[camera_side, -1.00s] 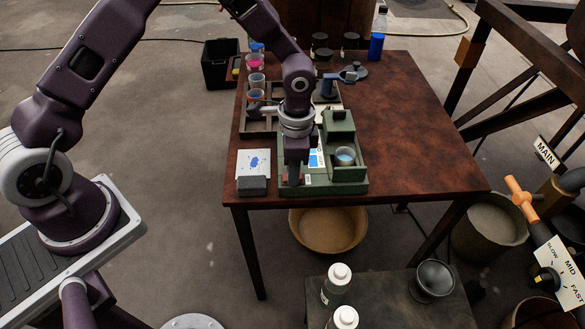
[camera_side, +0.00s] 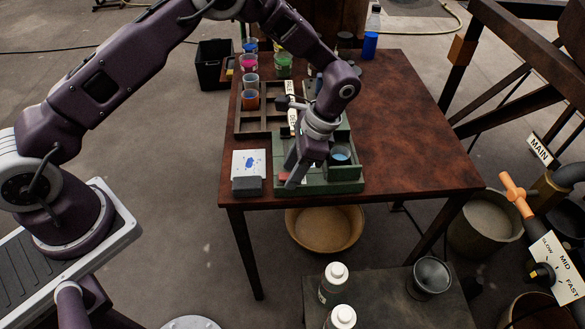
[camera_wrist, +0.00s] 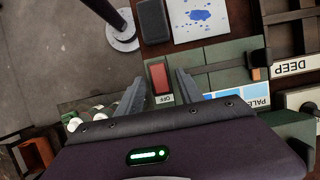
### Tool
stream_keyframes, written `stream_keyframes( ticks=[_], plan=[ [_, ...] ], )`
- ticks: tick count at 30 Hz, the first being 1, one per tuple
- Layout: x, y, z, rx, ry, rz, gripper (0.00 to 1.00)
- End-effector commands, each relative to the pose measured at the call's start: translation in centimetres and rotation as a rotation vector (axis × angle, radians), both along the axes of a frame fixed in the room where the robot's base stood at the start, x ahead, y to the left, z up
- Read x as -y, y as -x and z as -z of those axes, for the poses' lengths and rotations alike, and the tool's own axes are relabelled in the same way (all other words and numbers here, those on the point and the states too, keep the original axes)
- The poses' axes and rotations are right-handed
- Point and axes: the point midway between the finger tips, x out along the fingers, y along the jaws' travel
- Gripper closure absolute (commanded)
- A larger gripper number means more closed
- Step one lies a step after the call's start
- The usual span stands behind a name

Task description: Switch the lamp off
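The green device (camera_side: 347,187) stands at the front edge of the brown table, with a cup of blue liquid (camera_side: 341,154) in its right part. A red button with an "OFF" label (camera_wrist: 159,77) lies on its green top in the wrist view. I take this device to be the lamp's housing; I cannot tell whether the lamp is lit. My gripper (camera_side: 289,174) is tilted, its fingers pointing down and left over the device's front left part. In the wrist view my gripper (camera_wrist: 160,88) is open and empty, with the red button showing between its fingers. Contact cannot be told.
A white card with blue spots (camera_side: 249,163) and a dark grey block (camera_side: 247,187) lie left of the device. A dark rack (camera_side: 245,122) with cups stands behind. The table's right side (camera_side: 420,140) is clear. A "DEEP" label (camera_wrist: 291,67) shows in the wrist view.

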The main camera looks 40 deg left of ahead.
Motion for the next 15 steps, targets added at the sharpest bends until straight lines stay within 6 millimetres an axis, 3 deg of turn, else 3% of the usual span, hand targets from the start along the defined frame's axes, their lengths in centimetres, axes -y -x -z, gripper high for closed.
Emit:
stream_keyframes(
  ticks=[5,15],
  plan=[
    [0.2,-0.2,-0.5,0.002,0.001,0.000,0.56],
    [1.7,-1.7,-6.1,0.003,0.000,0.000,0.56]
  ],
)
